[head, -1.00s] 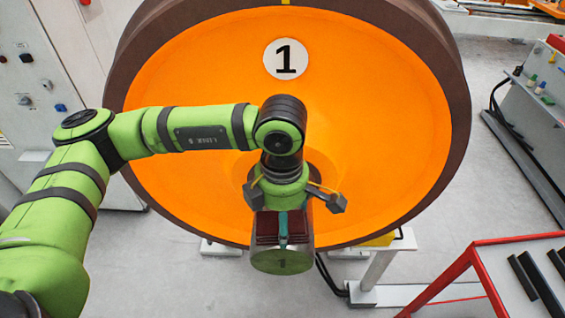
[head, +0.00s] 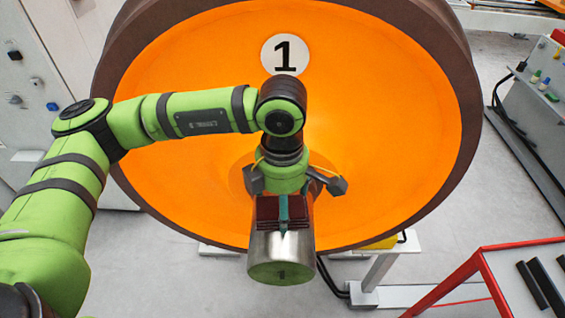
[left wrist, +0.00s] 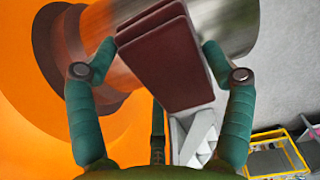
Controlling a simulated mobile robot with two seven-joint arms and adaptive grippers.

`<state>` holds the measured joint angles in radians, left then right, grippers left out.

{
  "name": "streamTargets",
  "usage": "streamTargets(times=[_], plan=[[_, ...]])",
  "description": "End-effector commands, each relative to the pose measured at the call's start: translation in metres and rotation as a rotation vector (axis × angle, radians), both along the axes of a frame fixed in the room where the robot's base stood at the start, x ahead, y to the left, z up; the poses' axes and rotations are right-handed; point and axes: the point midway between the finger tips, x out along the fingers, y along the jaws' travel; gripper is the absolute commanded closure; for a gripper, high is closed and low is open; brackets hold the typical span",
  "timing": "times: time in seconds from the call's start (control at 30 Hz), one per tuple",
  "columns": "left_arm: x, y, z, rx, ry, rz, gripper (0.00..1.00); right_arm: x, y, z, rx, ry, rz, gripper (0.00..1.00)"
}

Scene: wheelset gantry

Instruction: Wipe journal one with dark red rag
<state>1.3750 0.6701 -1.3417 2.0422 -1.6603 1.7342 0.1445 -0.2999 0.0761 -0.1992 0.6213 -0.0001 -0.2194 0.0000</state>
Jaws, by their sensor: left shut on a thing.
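Journal one (head: 283,256) is a shiny metal cylinder standing out from the hub of the orange wheel (head: 400,130) marked "1". The dark red rag (head: 267,211), a folded pad, lies over the journal's upper side near the wheel and appears to touch it. My left gripper (head: 284,212) is above the journal, shut on the rag. In the left wrist view the rag (left wrist: 165,60) sits between the two green fingers, with the journal (left wrist: 222,25) behind it, its surface streaked. The journal's underside is hidden. My right gripper is not in view.
A red-framed table (head: 490,270) with dark bars stands at the lower right. A grey panel (head: 540,85) with small coloured items is at the right, and a cabinet (head: 35,90) with knobs at the left.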

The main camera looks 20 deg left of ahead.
Motion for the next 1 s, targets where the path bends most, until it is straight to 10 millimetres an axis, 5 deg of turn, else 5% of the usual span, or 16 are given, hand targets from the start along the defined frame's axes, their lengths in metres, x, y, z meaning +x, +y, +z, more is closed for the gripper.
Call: streamTargets(times=[1.0], plan=[[0.011, 0.005, 0.081, 0.000, 0.000, 0.001, 0.45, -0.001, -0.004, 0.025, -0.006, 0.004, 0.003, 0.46]])
